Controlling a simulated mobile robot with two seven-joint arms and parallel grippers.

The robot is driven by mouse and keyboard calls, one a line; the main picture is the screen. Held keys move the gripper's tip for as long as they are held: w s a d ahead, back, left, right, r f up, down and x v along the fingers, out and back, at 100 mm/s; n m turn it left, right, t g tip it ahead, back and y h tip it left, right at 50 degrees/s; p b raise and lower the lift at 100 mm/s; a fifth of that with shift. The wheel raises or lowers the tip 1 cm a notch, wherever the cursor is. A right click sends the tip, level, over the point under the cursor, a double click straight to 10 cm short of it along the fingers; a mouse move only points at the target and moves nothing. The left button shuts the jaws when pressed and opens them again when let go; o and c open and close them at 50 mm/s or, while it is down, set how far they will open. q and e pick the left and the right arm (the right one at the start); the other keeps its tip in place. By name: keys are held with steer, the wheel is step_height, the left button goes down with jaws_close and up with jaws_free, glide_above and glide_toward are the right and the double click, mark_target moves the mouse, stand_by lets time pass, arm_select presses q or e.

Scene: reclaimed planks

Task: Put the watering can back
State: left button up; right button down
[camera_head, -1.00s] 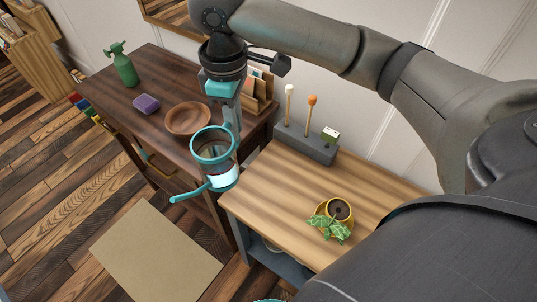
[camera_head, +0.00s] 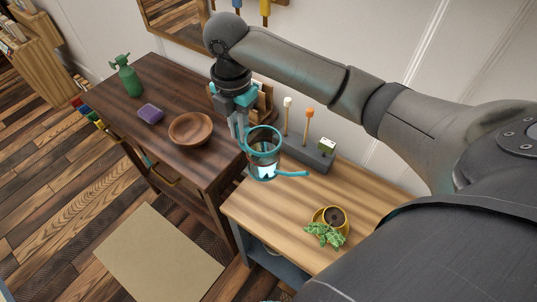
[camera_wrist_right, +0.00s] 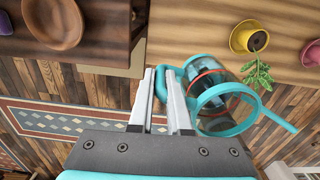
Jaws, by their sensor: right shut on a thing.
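The watering can (camera_head: 264,168) has a clear body with teal rim, handle and spout. In the head view it is in front of the back left corner of the light wood table (camera_head: 290,205), its spout pointing right. My right gripper (camera_head: 242,135) is shut on its teal handle; in the wrist view the fingers (camera_wrist_right: 168,100) close around the handle beside the can (camera_wrist_right: 220,98). The can looks upright and held up; its exact height over the table I cannot tell. My left gripper is not in view.
The dark desk (camera_head: 160,88) bears a wooden bowl (camera_head: 191,129), purple sponge (camera_head: 151,113) and green spray bottle (camera_head: 127,78). The light table's middle is clear.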

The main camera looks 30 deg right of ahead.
steer(key=shift+d+f+n, duration=0.2)
steer(key=shift+n, duration=0.6)
steer(key=shift+f, duration=0.4)
steer(key=shift+f+b, duration=2.15)
steer(key=shift+f, duration=7.45)
steer(key=shift+f, duration=0.1)
steer(key=c, duration=0.9)
jaws_free()
steer(key=shift+o, duration=0.2)
